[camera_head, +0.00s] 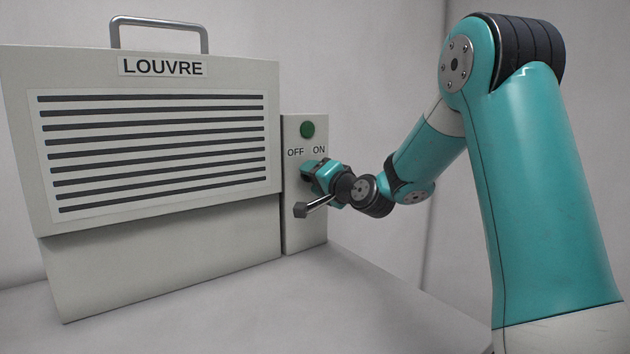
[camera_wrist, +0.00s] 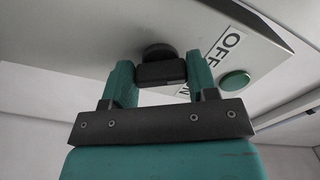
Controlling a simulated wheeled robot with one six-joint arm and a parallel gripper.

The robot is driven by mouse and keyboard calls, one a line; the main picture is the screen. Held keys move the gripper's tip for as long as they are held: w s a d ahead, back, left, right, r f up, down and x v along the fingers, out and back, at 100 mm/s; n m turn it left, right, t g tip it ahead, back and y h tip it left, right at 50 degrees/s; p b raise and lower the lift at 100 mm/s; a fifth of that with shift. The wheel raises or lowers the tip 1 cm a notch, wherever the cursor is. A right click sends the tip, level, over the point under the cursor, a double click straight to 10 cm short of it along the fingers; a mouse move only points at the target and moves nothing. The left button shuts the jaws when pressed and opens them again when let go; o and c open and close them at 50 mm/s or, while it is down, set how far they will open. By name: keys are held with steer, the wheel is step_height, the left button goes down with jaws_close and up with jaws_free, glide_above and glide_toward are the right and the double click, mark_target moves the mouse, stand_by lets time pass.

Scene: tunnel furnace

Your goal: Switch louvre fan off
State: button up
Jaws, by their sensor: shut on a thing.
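The louvre fan is a pale grey cabinet (camera_head: 160,255) marked LOUVRE, with dark slats (camera_head: 155,150), at the left in the head view. A narrow switch box (camera_head: 303,235) stands at its right side, with OFF and ON labels and a round green lamp (camera_head: 307,130). The lamp also shows in the wrist view (camera_wrist: 235,82). A black rotary knob (camera_wrist: 158,70) sits on the box face. My gripper (camera_head: 312,170) is shut on the knob, one teal finger on each side in the wrist view (camera_wrist: 162,74). The gripper hides the knob in the head view, and I cannot tell which label it points to.
A metal handle (camera_head: 160,20) tops the cabinet. The pale table top (camera_head: 390,310) is clear to the right of the switch box. Plain pale walls (camera_head: 350,60) stand behind.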

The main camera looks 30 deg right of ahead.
steer(key=shift+f, duration=0.1)
steer(key=o, duration=0.9)
steer(key=shift+s+d+b, duration=0.15)
steer(key=shift+s+b, duration=1)
steer(key=shift+s, duration=3.2)
steer(key=shift+s+d+b, duration=0.15)
steer(key=shift+s+b, duration=1)
steer(key=shift+s, duration=3.2)
